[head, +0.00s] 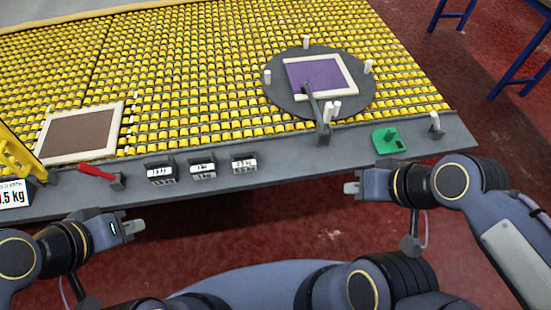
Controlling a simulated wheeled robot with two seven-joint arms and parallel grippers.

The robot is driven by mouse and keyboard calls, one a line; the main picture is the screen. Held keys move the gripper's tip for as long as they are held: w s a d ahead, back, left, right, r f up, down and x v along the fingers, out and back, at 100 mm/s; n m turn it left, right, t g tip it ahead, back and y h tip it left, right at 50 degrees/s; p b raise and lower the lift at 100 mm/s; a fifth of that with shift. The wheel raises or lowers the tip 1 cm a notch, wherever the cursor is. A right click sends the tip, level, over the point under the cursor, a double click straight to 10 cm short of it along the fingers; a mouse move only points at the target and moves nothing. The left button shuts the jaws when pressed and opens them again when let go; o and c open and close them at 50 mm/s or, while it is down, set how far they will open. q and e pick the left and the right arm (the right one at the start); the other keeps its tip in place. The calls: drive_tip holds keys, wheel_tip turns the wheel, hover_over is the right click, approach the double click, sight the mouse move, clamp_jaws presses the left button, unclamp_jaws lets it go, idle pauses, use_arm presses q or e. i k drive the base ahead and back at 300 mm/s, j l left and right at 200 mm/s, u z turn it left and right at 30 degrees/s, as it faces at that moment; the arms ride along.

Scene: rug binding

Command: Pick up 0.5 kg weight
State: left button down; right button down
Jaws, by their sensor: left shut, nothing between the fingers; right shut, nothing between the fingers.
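Three small dark weights with white labels stand in a row on the grey front ledge of the table in the head view: a left one (161,173), a middle one (202,169) and a right one (244,163). Their labels are too small to read surely, so I cannot tell which is 0.5 kg. My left gripper (134,228) is shut and empty, in front of and below the ledge, nearer me than the left weight. My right gripper (352,188) is shut and empty, in front of the ledge, right of the weights.
A sign reading ".5 kg" (14,195) is cut off at the left edge, beside a yellow frame (16,155). A red-handled tool (97,172) and a green piece (388,141) lie on the ledge. Yellow rollers carry a framed brown rug (78,134) and a round turntable (278,95) with a purple rug (318,73).

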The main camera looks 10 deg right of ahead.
sight(243, 160)
drive_tip(key=i+j+z, duration=0.1)
drive_tip(key=j, duration=1.45)
drive_tip(key=i+z, duration=0.05)
drive_tip(key=i, duration=0.05)
